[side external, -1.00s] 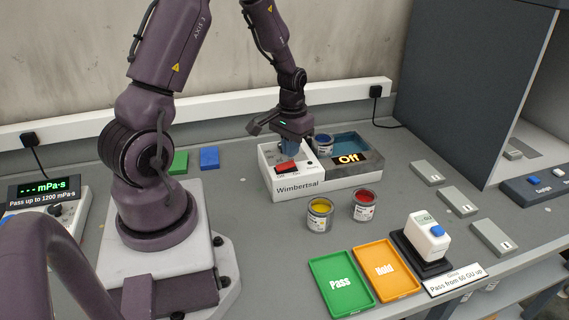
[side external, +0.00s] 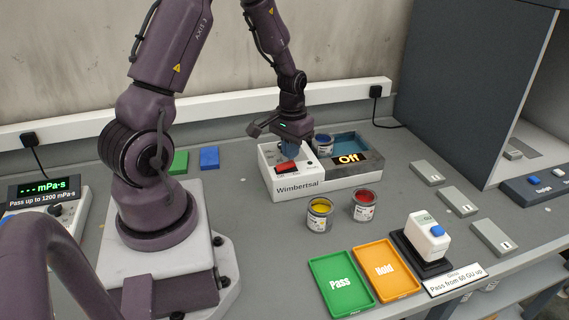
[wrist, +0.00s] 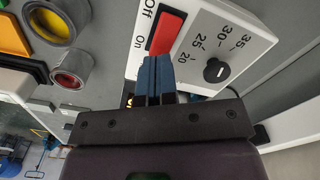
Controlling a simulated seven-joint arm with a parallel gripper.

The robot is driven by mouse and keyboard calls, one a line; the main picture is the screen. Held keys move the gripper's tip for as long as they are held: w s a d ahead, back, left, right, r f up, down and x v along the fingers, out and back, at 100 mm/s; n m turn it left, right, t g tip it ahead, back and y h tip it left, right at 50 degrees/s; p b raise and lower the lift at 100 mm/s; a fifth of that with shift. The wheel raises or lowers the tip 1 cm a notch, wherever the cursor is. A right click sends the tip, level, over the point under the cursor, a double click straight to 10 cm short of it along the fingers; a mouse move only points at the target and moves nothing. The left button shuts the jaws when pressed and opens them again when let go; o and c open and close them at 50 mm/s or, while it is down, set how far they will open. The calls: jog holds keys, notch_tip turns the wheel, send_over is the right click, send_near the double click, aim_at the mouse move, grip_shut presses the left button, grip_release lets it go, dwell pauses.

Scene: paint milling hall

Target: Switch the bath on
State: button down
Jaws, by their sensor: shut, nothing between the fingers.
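The bath (side external: 300,186) is a white and grey box marked "Wimbertsal", with a water basin (side external: 350,143) at its back right. A black dial (wrist: 216,70) with numbers is beside the switch. My gripper (wrist: 155,62) has its blue fingers shut and empty. In the wrist view the fingertips are at the "On" end of the switch; whether they touch it I cannot tell.
A blue can (side external: 323,143) stands at the basin. A yellow can (side external: 319,214) and a red can (side external: 365,205) stand in front of the bath. Green Pass (side external: 322,262) and orange Hold (side external: 368,250) trays lie nearer, beside a gloss meter (side external: 428,238).

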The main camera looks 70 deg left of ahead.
aim_at(289, 164)
jog(key=shift+f, duration=1.05)
dwell(0.4)
jog(key=shift+r, duration=3.55)
jog(key=shift+s+d+f, duration=0.1)
jog(key=shift+s+d, duration=0.05)
jog(key=shift+s, duration=0.1)
jog(key=s+d+r+m+t, duration=0.2)
jog(key=s+d+r+m, duration=0.1)
jog(key=d+r, duration=0.6)
jog(key=s+d+r+m+t, duration=0.3)
jog(key=s+d+r, duration=0.3)
jog(key=d+r, duration=0.4)
jog(key=shift+d+r+t, duration=0.15)
jog(key=shift+d+t, duration=0.15)
jog(key=shift+d, duration=0.4)
